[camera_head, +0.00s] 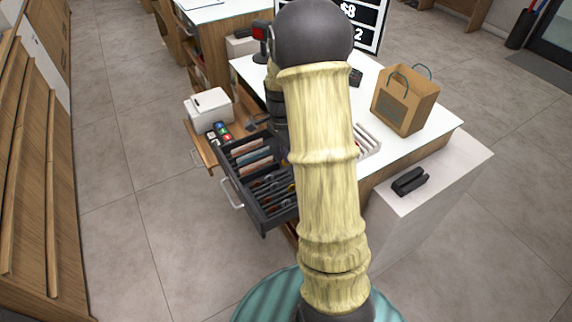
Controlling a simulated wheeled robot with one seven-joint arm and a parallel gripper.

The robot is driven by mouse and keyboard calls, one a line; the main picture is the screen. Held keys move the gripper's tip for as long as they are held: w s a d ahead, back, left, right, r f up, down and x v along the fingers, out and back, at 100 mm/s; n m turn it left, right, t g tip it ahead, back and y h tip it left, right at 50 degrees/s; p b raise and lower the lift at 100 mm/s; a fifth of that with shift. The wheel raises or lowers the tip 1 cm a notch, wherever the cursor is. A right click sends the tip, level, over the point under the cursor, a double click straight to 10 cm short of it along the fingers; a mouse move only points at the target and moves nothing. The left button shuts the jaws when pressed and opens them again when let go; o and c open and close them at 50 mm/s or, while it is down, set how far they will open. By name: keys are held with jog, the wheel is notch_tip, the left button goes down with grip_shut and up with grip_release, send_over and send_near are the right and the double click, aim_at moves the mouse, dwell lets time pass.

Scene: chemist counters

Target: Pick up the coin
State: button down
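An open dark cash drawer (228,188) juts from the counter, left of my arm. Its back compartments hold upright banknotes (250,160). Its front slots hold small coin-like pieces, too small here to single out one coin. My arm crosses the middle of the view and hides the drawer's right side. Dark parts of my arm's far end show behind it, just above the drawer's back right corner. My gripper's fingertips cannot be made out clearly, and I see no coin held.
The white-topped counter (440,118) bears a paper bag (405,100) and a price screen (370,22). A black stapler-like object (409,181) lies on the lower white ledge (400,215). A white printer (209,107) stands behind the drawer. Tiled floor (150,220) left of the drawer is clear.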

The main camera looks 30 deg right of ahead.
jog(key=shift+r, duration=0.55)
jog(key=a+f+n+p, duration=0.1)
jog(key=a+n+p, duration=0.3)
jog(key=n+p, duration=0.1)
jog(key=w+a+n+h+p, duration=0.1)
jog(key=a+n+p, duration=0.3)
jog(key=n+p, duration=0.2)
jog(key=w+a+f+n+t+p, duration=0.1)
jog(key=a+n+p, duration=0.4)
jog(key=p, duration=0.2)
jog(key=shift+a+f+n+p, duration=0.1)
jog(key=shift+f+n+p, duration=0.25)
jog(key=shift+n+p, duration=0.05)
jog(key=shift+s+a+f+n, duration=0.1)
jog(key=shift+a+f+n, duration=0.2)
jog(key=shift+a+n, duration=0.1)
jog(key=shift+d, duration=0.1)
